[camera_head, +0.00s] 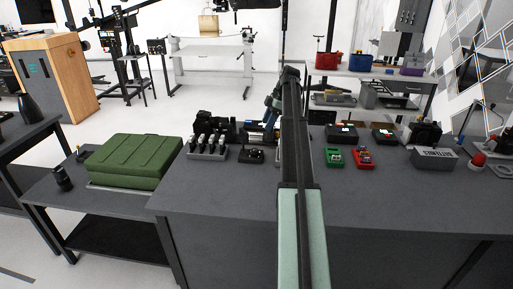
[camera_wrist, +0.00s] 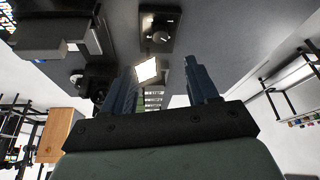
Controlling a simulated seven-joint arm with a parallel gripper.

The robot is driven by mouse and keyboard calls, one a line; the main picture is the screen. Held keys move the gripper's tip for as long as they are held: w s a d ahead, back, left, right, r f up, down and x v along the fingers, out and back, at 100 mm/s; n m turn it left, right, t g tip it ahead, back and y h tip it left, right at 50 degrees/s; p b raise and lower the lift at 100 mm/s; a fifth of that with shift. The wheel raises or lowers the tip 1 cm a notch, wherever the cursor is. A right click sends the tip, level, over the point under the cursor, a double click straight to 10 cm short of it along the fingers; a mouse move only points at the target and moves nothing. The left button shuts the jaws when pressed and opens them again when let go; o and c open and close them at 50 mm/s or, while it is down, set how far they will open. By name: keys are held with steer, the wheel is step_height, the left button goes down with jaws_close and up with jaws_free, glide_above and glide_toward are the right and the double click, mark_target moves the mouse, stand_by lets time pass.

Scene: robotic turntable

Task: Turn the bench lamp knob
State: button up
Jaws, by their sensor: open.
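A small dark box with a round knob (camera_wrist: 158,37) shows at the top middle of the wrist view, on the grey bench. A low black box with a round top (camera_head: 251,155) on the bench in the head view looks like the same one. My gripper (camera_wrist: 162,82) is open and empty, its two blue-grey fingers apart, with the knob beyond their tips in the picture. In the head view my gripper (camera_head: 272,103) is partly hidden by my arm, above the back of the bench. No contact with the knob shows. No bench lamp can be told for sure.
A grey rack of upright dark pieces (camera_head: 207,148) stands left of the low box. A green box (camera_head: 334,157) and a red box (camera_head: 362,158) lie right of my arm. A green case (camera_head: 135,160) sits on the left table. The bench front (camera_head: 215,210) is clear.

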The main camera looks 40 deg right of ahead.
mark_target(255, 149)
steer(key=x, duration=1.3)
steer(key=shift+f, duration=0.1)
steer(key=c, duration=1)
steer(key=shift+s+m+t+h, duration=0.15)
steer(key=shift+m+t+h, duration=0.25)
steer(key=shift+m, duration=1.1)
steer(key=shift+c, duration=0.2)
steer(key=o, duration=1)
steer(key=shift+o, duration=0.2)
